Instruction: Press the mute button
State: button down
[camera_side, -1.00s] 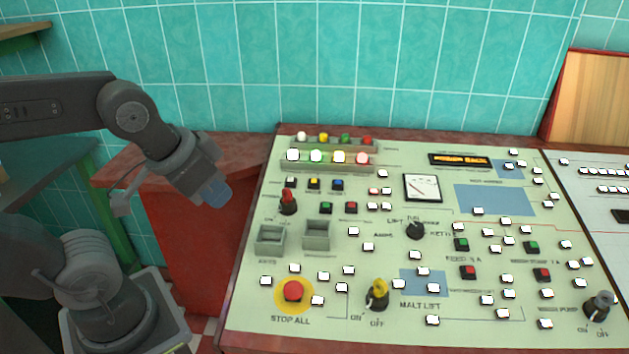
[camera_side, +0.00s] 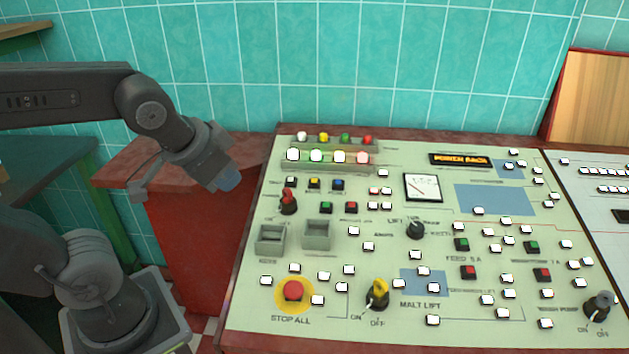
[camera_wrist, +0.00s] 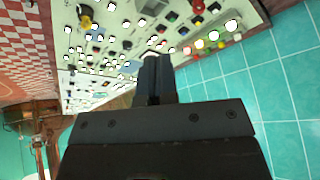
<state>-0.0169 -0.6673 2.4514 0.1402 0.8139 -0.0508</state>
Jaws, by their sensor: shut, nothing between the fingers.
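The pale control panel (camera_side: 375,250) carries many buttons, and their small labels are too blurred for me to tell which one is mute. At its upper left is a row of a white button (camera_side: 291,182), a yellow button (camera_side: 314,183) and a blue button (camera_side: 338,185). Below them are a green button (camera_side: 326,208) and a red button (camera_side: 351,208). My gripper (camera_side: 228,180) is shut and empty, in the air just left of the panel's upper left edge, touching nothing. In the wrist view its closed fingers (camera_wrist: 153,75) point toward the panel.
Raised lamps (camera_side: 328,157) line the back. A tiled wall rises behind.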

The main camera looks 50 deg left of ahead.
jog(key=w+a+r+m+t+y, duration=0.1)
jog(key=w+a+t+y, duration=0.15)
jog(key=w+a, duration=0.5)
jog(key=m+t+h, duration=0.2)
jog(key=m+h, duration=0.2)
jog(key=m, duration=0.7)
send_over(314, 182)
jog(key=s+d, duration=0.2)
notch_tip(314, 182, down, 9)
jog(key=shift+w+f, duration=0.15)
jog(key=shift+f, duration=0.05)
jog(key=shift+f, duration=0.1)
jog(key=shift+w+a+f, duration=0.2)
jog(key=shift+a+f, duration=0.05)
jog(key=shift+f, duration=1.15)
jog(key=shift+w+a+f, duration=0.2)
jog(key=shift+f, duration=1.2)
jog(key=shift+w+a+f, duration=0.2)
jog(key=shift+a+f, duration=0.05)
jog(key=shift+f, duration=1.15)
jog(key=shift+f, duration=0.1)
jog(key=shift+f, duration=0.3)
